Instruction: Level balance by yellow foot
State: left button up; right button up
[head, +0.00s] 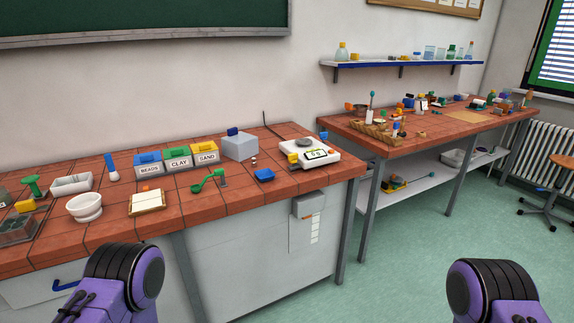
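The balance (325,162) stands at the right end of the near red-tiled bench. It is white, with a round grey pan on top and a lit greenish display (316,154) on its front. A small yellow part (292,158) shows at its left front, and it appears to be the yellow foot. Whether the balance is tilted cannot be told at this size. Only purple and black links of my two arms show at the bottom edge. Neither gripper is in view.
Left of the balance are a grey block (240,147), a blue dish (264,175), a green scoop (209,181) and bins marked BEADS, CLAY and SAND (178,158). A white bowl (85,207) stands farther left. Bare tiles lie before the balance. A second cluttered bench (440,130) stands at right.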

aim_at(292, 158)
jog(key=u, duration=0.1)
jog(key=i, duration=1.05)
jog(key=z, duration=0.7)
